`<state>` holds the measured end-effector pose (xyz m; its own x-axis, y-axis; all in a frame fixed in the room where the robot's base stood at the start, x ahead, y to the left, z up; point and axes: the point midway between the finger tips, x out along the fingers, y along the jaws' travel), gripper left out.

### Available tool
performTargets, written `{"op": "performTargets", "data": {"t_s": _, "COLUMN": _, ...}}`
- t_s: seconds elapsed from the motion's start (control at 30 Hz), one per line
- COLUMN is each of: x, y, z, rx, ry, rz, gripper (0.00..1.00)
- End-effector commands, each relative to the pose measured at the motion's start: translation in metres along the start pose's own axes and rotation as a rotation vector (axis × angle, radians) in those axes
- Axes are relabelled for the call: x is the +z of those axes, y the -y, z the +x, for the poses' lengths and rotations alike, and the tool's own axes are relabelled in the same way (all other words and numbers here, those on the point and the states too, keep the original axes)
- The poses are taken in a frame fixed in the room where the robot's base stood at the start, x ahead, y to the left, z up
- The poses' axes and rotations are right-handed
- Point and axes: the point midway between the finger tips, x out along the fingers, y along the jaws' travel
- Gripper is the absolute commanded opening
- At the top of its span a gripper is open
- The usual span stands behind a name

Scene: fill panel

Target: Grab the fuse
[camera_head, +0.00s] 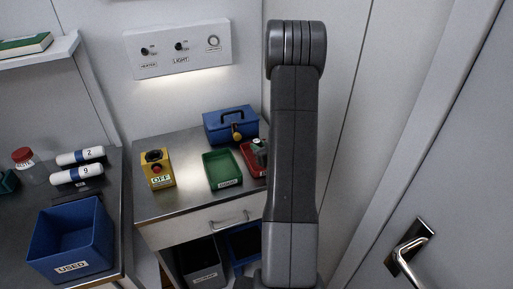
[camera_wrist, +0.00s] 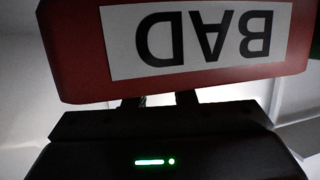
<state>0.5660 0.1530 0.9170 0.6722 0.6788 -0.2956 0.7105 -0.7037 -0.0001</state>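I cannot make out a fuse in either view. My gripper shows in the wrist view (camera_wrist: 157,100) as a dark body with a green light and the bases of two fingers. The fingertips are hidden behind the red tray's wall (camera_wrist: 75,50), which fills the top of that view with an upside-down BAD label. In the head view the red tray (camera_head: 249,158) is on the small metal counter, partly covered by my arm. My gripper is low over or in this tray. Whether it holds anything is hidden.
A green tray (camera_head: 222,170) stands just left of the red tray, with a blue toolbox (camera_head: 231,122) behind. A yellow switch box marked OFF (camera_head: 157,168) is further left. A blue USED bin (camera_head: 70,240) and white cylinders (camera_head: 80,156) are on the left bench.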

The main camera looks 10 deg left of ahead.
Motion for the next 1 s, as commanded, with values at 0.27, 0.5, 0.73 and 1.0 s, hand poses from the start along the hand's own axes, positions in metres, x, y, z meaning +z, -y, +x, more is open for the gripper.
{"op": "performTargets", "data": {"t_s": 0.27, "x": 0.0, "y": 0.0, "z": 0.0, "rx": 0.0, "ry": 0.0, "rz": 0.0, "gripper": 0.0}}
{"op": "performTargets", "data": {"t_s": 0.5, "x": -0.007, "y": 0.0, "z": -0.002, "rx": 0.0, "ry": -0.002, "rz": -0.001, "gripper": 0.0}}
{"op": "performTargets", "data": {"t_s": 0.73, "x": -0.03, "y": 0.0, "z": -0.009, "rx": 0.001, "ry": -0.004, "rz": -0.004, "gripper": 0.0}}
{"op": "performTargets", "data": {"t_s": 1.0, "x": -0.066, "y": 0.0, "z": -0.021, "rx": 0.0, "ry": -0.004, "rz": -0.003, "gripper": 0.0}}
